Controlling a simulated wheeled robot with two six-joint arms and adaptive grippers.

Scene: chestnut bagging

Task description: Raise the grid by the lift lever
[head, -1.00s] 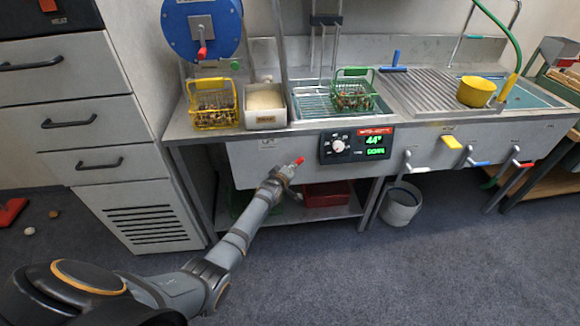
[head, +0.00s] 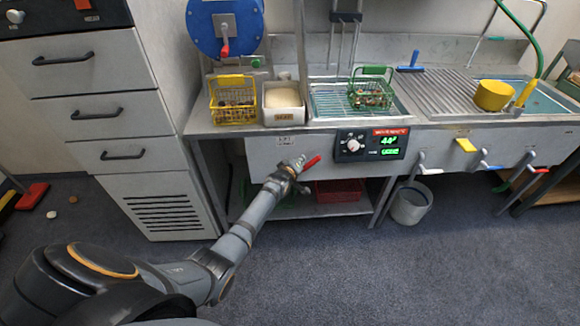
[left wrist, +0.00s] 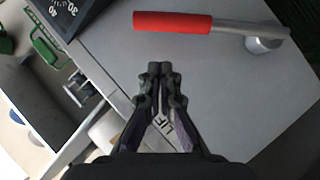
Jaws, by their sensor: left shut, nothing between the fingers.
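The lift lever has a red grip (head: 312,163) and a metal arm on the sink's front panel, below the "LIFT" label. In the left wrist view the red grip (left wrist: 172,21) lies across the top, with its metal arm running right to a round pivot. My left gripper (head: 290,174) is shut and empty beside the lever. Its closed fingertips (left wrist: 160,68) point toward the grip, with panel showing between them and it. The wire grid (head: 330,100) lies in the left basin, and a green basket (head: 371,97) of chestnuts stands over it. My right gripper is out of view.
A dark control panel (head: 371,144) with a dial is right of the lever. A yellow basket (head: 232,115) and a white bin (head: 283,115) stand on the left counter. A grey bucket (head: 410,204) stands below.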

